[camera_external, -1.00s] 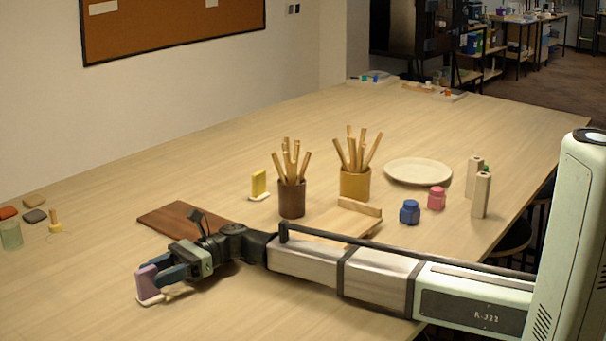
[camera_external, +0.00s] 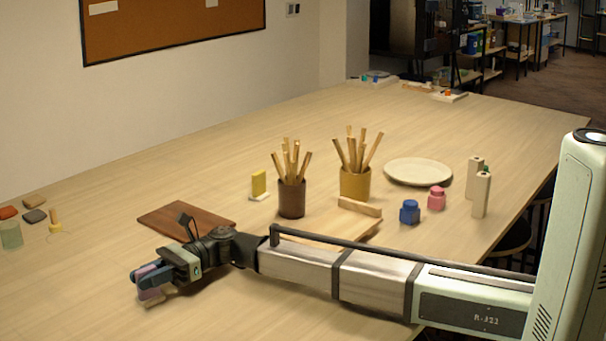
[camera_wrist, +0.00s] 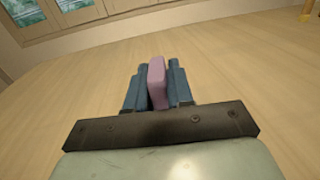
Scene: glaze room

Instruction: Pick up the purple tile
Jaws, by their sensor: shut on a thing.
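The purple tile (camera_wrist: 157,82) stands upright between the two blue fingers of my gripper (camera_wrist: 157,88) in the wrist view. The fingers touch it on both sides. In the external view the tile (camera_external: 150,288) is partly covered by my gripper (camera_external: 150,278), near the front left of the table.
A brown board (camera_external: 185,219) lies just behind my gripper. A yellow tile (camera_external: 258,183) on a pale base, a brown cup of sticks (camera_external: 291,198), a yellow cup (camera_external: 355,184) and blue (camera_external: 409,212) and pink (camera_external: 436,198) jars stand farther back.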

